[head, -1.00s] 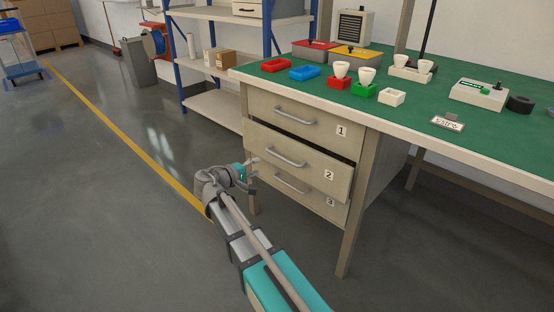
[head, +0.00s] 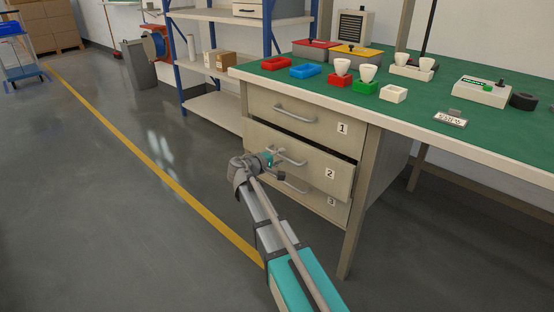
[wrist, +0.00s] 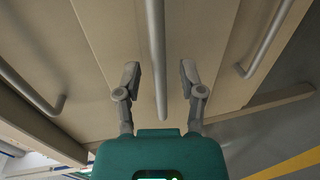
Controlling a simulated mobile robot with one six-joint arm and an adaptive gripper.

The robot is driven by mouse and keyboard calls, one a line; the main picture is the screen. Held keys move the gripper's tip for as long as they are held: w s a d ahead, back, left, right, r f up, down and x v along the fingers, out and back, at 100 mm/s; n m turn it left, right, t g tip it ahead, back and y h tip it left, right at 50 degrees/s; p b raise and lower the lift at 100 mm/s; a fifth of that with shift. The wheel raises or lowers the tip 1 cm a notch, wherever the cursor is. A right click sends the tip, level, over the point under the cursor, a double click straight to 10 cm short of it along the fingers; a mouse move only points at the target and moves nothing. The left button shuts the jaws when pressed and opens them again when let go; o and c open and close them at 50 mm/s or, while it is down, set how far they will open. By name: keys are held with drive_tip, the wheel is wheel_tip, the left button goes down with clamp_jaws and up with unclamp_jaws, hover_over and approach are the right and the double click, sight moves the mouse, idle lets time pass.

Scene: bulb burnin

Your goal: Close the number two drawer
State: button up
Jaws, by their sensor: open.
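The number two drawer (head: 318,176) is the middle one of the desk's stack and sticks out a little, with a dark gap above its front at the right. Its bar handle (head: 290,157) also runs down the middle of the wrist view (wrist: 156,40). My gripper (head: 274,154) is at the left part of this handle. In the wrist view my gripper (wrist: 159,78) is open, with one finger on each side of the bar. Whether the fingers touch the handle or the drawer front cannot be told.
The number one drawer (head: 318,124) above looks shut. The number three drawer (head: 325,205) below is partly hidden by my arm. Bulb-like white items and coloured trays stand on the green bench top (head: 400,115). The floor at the left is clear around a yellow line (head: 150,155).

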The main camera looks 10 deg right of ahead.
drive_tip(key=shift+w+d, duration=0.2)
drive_tip(key=shift+d, duration=0.05)
clamp_jaws()
idle(0.3)
